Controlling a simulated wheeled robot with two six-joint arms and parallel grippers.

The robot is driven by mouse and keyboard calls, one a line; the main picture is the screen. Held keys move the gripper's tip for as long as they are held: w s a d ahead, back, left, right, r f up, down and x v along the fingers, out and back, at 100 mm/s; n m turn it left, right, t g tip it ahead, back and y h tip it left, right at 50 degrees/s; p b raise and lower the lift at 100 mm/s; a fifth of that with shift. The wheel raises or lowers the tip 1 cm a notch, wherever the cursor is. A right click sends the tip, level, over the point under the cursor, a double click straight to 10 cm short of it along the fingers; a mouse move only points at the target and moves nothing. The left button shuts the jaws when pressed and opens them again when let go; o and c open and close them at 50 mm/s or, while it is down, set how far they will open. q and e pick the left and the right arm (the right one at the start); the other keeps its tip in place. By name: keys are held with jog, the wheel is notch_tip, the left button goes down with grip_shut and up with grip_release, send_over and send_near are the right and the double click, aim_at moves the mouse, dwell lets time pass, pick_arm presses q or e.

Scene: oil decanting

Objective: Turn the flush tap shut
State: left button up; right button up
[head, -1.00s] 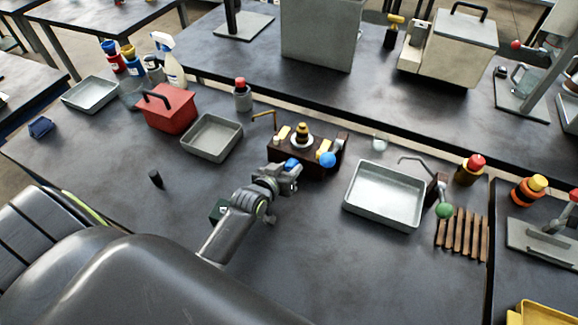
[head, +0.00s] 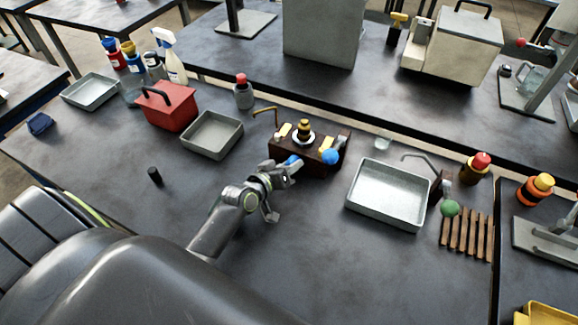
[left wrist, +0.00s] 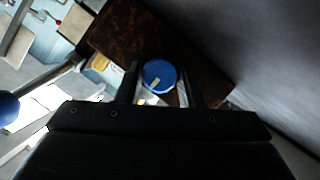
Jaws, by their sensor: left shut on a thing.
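A dark brown block (head: 318,167) stands on the bench in the middle of the head view. A round blue knob (head: 293,159), apparently the flush tap, sits on its near face. In the left wrist view the blue knob (left wrist: 159,75) shows a pale yellow mark at its lower left. My left gripper (head: 290,168) is at the block's front, its fingers on either side of the knob and shut on it. The fingers (left wrist: 160,88) hide the knob's sides. My right gripper is not in view.
A lever with a blue ball (head: 330,157) stands close right of the knob. A brass spout (head: 266,110) rises at the block's left. Grey trays (head: 212,135) and (head: 388,194) lie either side. The bench in front is mostly clear.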

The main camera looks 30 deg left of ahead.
pick_arm(q)
jog(key=o, duration=1)
jog(key=shift+f, duration=0.1)
notch_tip(320, 180, up, 10)
jog(key=shift+p, duration=0.45)
